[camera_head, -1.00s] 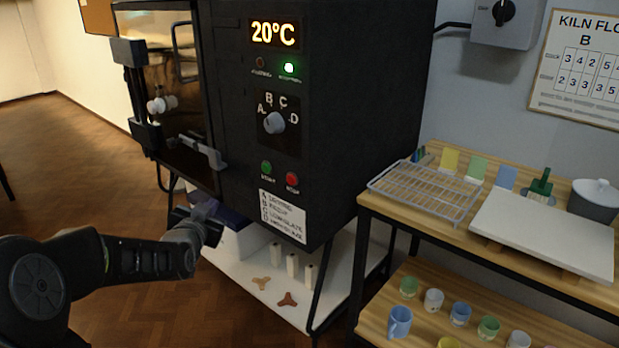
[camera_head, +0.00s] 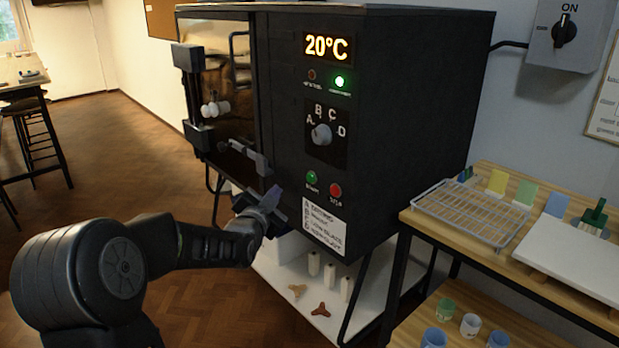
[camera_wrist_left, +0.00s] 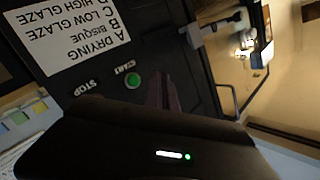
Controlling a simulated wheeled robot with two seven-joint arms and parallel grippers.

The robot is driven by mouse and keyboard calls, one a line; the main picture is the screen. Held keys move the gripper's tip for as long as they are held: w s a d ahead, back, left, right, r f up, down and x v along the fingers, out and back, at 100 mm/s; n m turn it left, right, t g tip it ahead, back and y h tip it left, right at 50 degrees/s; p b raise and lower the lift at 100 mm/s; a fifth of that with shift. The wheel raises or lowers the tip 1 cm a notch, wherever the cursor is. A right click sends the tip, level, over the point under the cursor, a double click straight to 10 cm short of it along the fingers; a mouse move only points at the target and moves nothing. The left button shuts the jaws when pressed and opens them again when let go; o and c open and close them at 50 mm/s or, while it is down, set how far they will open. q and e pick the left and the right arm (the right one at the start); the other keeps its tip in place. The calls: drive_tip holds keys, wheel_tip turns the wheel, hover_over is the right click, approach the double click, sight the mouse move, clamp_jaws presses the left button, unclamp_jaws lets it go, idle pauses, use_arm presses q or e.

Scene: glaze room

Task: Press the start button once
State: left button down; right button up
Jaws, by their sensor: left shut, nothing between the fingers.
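The green start button (camera_head: 312,178) is on the front panel of the black kiln (camera_head: 420,130), left of the red stop button (camera_head: 336,190). In the wrist view the start button (camera_wrist_left: 133,80) shows whole beside its "START" label, close to my fingertips. My left gripper (camera_head: 273,197) is shut and empty, just left of and below the button in the head view. Its fingers (camera_wrist_left: 166,92) appear apart from the button, over the black panel. The stop button is hidden in the wrist view behind the gripper body. My right gripper is not in view.
Above the buttons are a dial (camera_head: 321,135), a lit green lamp (camera_head: 339,82) and a display (camera_head: 327,46) reading 20°C. A door handle (camera_head: 250,155) juts out left of the panel. A wooden bench (camera_head: 480,250) with a wire rack (camera_head: 473,212) stands at right.

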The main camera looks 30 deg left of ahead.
sight(311, 178)
use_arm(q)
drive_tip(key=w+d+p, duration=0.1)
drive_tip(key=w+d, duration=0.1)
drive_tip(key=w, duration=0.5)
drive_tip(key=shift+w+d, duration=0.1)
idle(2.0)
drive_tip(key=shift+w, duration=0.3)
drive_tip(key=shift+w+d, duration=0.2)
drive_tip(key=shift+w, duration=0.2)
idle(0.7)
drive_tip(key=shift+s, duration=0.1)
drive_tip(key=shift+s+a+b, duration=0.25)
drive_tip(key=shift+s+b, duration=0.3)
drive_tip(key=shift+s, duration=0.15)
drive_tip(key=shift+s, duration=0.15)
